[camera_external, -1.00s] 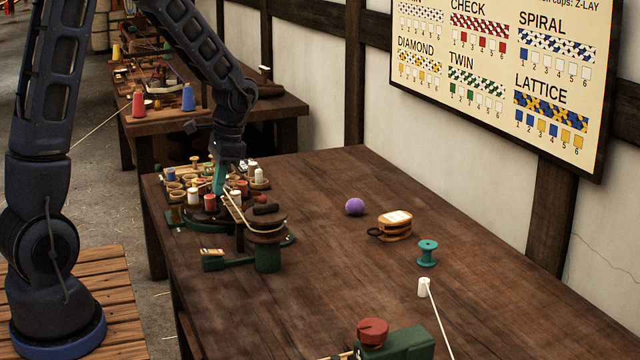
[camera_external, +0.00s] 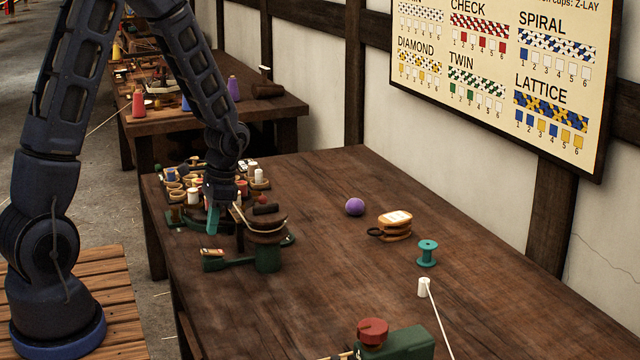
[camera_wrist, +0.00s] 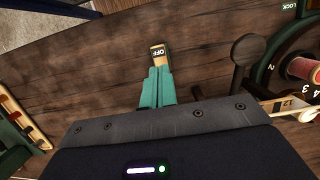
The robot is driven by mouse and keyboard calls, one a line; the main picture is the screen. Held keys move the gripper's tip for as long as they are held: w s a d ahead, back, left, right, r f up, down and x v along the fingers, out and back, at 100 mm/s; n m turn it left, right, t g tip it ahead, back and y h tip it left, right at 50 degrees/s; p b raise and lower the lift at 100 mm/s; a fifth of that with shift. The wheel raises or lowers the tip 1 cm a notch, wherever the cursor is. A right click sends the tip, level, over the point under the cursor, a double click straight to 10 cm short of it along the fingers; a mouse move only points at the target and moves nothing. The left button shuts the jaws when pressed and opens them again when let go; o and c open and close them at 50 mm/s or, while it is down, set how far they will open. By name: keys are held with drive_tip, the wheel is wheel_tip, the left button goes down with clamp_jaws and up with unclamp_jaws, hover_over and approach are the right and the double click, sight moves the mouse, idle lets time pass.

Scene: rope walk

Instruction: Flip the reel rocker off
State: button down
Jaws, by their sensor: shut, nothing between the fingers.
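The reel rocker (camera_external: 212,252) is a small light-coloured piece on the green arm at the near left of the braiding machine. In the wrist view its end marked OFF (camera_wrist: 158,52) shows just beyond my fingertips; the rest is hidden behind the fingers. My gripper (camera_external: 212,231) has teal fingers pointing down, shut together and empty, a little above and behind the rocker in the external view. The fingers also show closed in the wrist view (camera_wrist: 158,72). I cannot tell whether they touch the rocker or which way it is tipped.
The machine's dark reel (camera_external: 266,228) stands right of my gripper, and several bobbins (camera_external: 190,182) crowd behind it. A purple ball (camera_external: 354,206) and teal spool (camera_external: 427,253) sit farther right.

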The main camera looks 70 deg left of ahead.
sight(213, 251)
drive_tip(key=shift+x, duration=2.1)
drive_tip(key=shift+s+f, duration=0.3)
drive_tip(key=shift+s, duration=0.05)
drive_tip(key=shift+w, duration=0.1)
drive_tip(key=shift+w+d, duration=0.1)
drive_tip(key=shift+w, duration=0.75)
